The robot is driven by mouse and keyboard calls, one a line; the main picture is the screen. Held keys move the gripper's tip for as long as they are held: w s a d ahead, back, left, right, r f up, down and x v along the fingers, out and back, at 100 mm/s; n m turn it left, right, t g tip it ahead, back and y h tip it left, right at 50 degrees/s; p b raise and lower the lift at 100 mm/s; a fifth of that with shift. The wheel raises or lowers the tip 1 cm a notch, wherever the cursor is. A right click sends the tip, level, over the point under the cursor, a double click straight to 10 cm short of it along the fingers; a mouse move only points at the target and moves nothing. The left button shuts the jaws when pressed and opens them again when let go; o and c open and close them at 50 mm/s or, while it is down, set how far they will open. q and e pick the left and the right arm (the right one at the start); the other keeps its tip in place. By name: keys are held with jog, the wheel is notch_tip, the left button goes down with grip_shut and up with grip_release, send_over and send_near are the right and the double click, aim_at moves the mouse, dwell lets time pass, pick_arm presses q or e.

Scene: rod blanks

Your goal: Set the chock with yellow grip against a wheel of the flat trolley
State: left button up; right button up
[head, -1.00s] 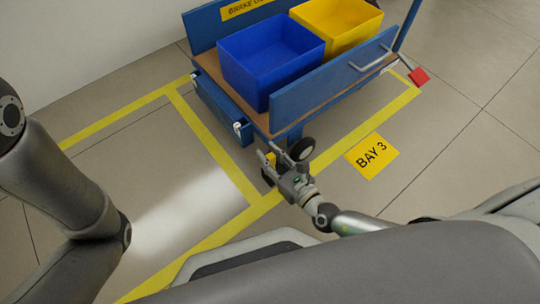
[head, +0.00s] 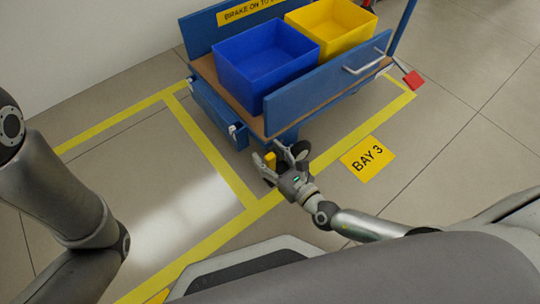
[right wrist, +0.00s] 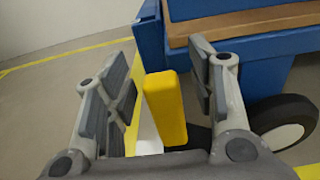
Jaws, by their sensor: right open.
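The chock's yellow grip (head: 270,160) stands beside the near corner of the blue flat trolley (head: 310,92). In the right wrist view the yellow grip (right wrist: 165,108) is upright between the fingers of my right gripper (right wrist: 162,85), with a visible gap on each side. The gripper (head: 276,156) is open in the head view too. The chock's body is mostly hidden by the gripper. A trolley wheel (right wrist: 285,128) with a black tyre and pale hub is just right of the right finger. I cannot tell whether the chock touches a wheel. My left gripper is out of view.
The trolley carries a blue bin (head: 262,68) and a yellow bin (head: 335,28). Yellow floor lines (head: 212,150) surround it, and a BAY 3 floor label (head: 367,158) is at right. A red piece (head: 413,81) hangs near the trolley handle. Floor left of the trolley is clear.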

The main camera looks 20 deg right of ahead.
jog(key=shift+s, duration=0.1)
jog(key=v, duration=1.1)
jog(key=shift+s+d, duration=0.15)
jog(key=shift+s, duration=0.25)
